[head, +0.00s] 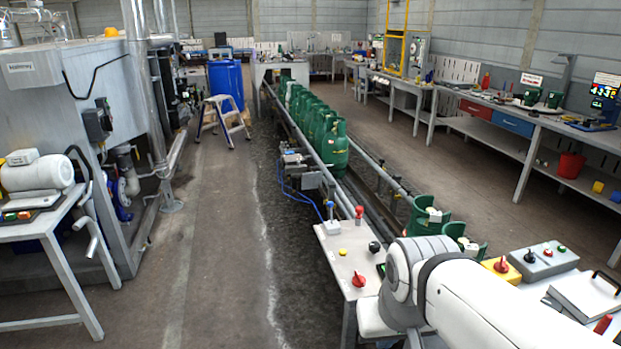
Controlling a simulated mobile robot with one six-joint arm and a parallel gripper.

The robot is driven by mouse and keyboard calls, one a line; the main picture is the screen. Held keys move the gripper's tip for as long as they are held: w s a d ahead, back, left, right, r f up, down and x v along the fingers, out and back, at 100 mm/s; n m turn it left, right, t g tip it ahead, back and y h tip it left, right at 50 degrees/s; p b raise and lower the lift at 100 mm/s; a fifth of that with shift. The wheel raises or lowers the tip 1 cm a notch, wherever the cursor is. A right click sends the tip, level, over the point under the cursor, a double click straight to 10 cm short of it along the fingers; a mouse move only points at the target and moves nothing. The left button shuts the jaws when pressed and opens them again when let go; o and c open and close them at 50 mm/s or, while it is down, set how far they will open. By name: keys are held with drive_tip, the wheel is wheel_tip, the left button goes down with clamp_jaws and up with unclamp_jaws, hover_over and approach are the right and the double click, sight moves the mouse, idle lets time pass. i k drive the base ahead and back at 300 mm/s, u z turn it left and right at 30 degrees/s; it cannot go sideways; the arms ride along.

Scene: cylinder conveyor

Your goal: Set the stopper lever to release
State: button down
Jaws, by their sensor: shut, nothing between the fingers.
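The white control table (340,262) stands at the near end of the conveyor. A lever with a blue knob (330,206) stands upright on a small pale box at its far left corner. A lever with a red knob (359,212) stands at the far right corner. I cannot tell for sure which one is the stopper lever, and no label is readable. My white arm (480,300) reaches in from the lower right, and its rounded joint (415,265) covers the table's right part. My gripper is not visible.
Green gas cylinders (325,140) stand in a row on the conveyor rails (300,135). More cylinders stand beside my arm. The floor left of the conveyor is open.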

sight(330, 204)
drive_tip(key=i, duration=1.6)
drive_tip(key=u, duration=0.3)
